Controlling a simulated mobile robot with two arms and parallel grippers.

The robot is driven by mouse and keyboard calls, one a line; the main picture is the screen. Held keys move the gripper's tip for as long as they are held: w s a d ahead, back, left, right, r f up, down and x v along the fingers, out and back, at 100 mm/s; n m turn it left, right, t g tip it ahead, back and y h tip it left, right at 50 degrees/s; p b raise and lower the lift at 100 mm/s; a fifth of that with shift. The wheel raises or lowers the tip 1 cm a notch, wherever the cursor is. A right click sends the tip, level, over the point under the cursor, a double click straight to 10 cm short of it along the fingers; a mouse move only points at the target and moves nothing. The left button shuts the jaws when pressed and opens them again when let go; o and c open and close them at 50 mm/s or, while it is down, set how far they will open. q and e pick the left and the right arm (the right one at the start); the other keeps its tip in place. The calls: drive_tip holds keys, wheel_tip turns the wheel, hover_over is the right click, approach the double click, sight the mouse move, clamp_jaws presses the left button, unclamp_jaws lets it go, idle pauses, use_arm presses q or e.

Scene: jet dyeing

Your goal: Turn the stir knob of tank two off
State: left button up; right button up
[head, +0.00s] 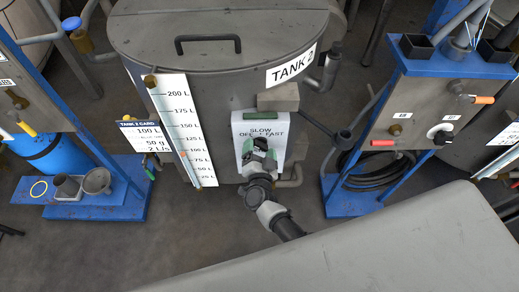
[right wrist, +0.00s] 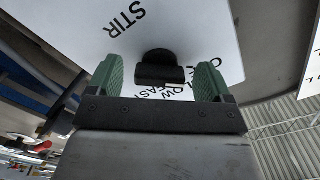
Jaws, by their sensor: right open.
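Tank two (head: 225,60) is a grey lidded vessel marked TANK 2 in the head view. A white stir panel (head: 240,122) with SLOW, OFF and FAST lettering is on its front. My right gripper (head: 259,152) is in front of the panel's lower part and hides the stir knob in the head view. In the right wrist view the black stir knob (right wrist: 160,70) lies between the two green fingers, with a gap on each side. The gripper is open and holds nothing. Part of the lettering is covered, and I cannot tell which mark the knob points to. My left gripper is out of view.
A level scale (head: 180,130) and a tank 2 card (head: 147,135) stand left of the panel. A grey block (head: 279,97) sits just above the panel. Blue-framed stands flank the tank, the right one with a control box (head: 420,110). Open floor lies front left.

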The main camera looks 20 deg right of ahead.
drive_tip(key=v, duration=1)
drive_tip(key=shift+s, duration=0.35)
drive_tip(key=s+d+f+n+g+y+p, duration=0.1)
drive_tip(key=s+f+n+g+y, duration=0.5)
drive_tip(key=f, duration=0.5)
drive_tip(key=s+f+n+g+y, duration=0.15)
drive_tip(key=s+f+n, duration=0.25)
drive_tip(key=s+f, duration=0.55)
drive_tip(key=s+d+f+n+g+h, duration=0.1)
drive_tip(key=s+d+f+g, duration=0.3)
drive_tip(key=s, duration=0.5)
drive_tip(key=s+d+f+n+g+h, duration=0.1)
drive_tip(key=s+d+f+n+g, duration=0.1)
drive_tip(key=s+d+f+g, duration=0.3)
drive_tip(key=s+d+f+p, duration=0.1)
drive_tip(key=s, duration=0.3)
drive_tip(key=shift+d+f, duration=0.15)
drive_tip(key=shift+d, duration=0.2)
